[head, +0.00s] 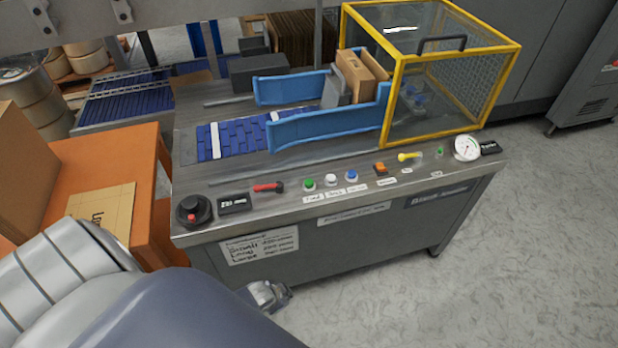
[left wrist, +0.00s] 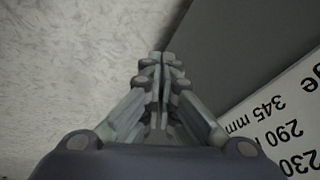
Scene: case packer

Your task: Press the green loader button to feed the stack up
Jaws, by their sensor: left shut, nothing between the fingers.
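The green button (head: 309,184) sits on the front control strip of the case packer (head: 420,212). It is the leftmost of three round buttons, with a small white label below it. My left gripper (head: 270,293) is shut and empty. It is low in front of the machine's front panel, below and left of the green button, and apart from it. In the left wrist view the closed fingers (left wrist: 162,75) point toward the floor and the panel's lower part. The green button is not in that view. My right gripper is in neither view.
White (head: 331,180) and blue (head: 351,176) buttons are right of the green one. A yellow-framed guard (head: 460,95) stands above. An orange table (head: 141,160) is at left.

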